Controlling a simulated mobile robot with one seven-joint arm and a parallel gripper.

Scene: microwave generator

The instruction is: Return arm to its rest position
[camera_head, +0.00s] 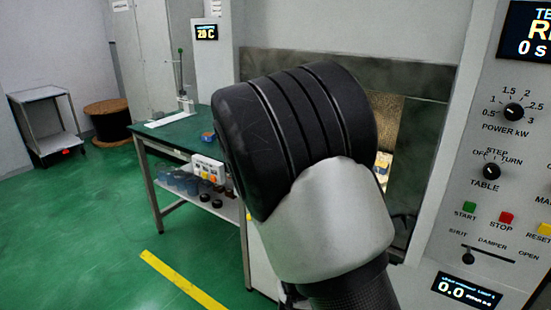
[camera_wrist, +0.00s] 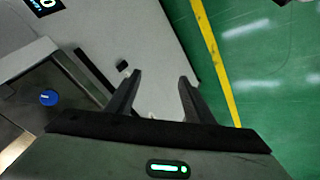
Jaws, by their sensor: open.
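My gripper (camera_wrist: 160,82) shows in the wrist view with its two dark fingers apart and nothing between them. It is over a pale panel beside the green floor. In the head view my black and silver arm link fills the middle and hides part of the machine's opening; my gripper cannot be made out there. The microwave machine's control panel (camera_head: 480,200) stands at the right, with knobs, buttons and displays. Its lit chamber opening (camera_head: 386,115) shows partly behind my arm.
A green-topped workbench (camera_head: 165,133) with several items stands left of my arm. A small metal rack (camera_head: 42,120) and a cable drum (camera_head: 108,121) are farther left. A yellow floor line (camera_head: 180,278) crosses open green floor.

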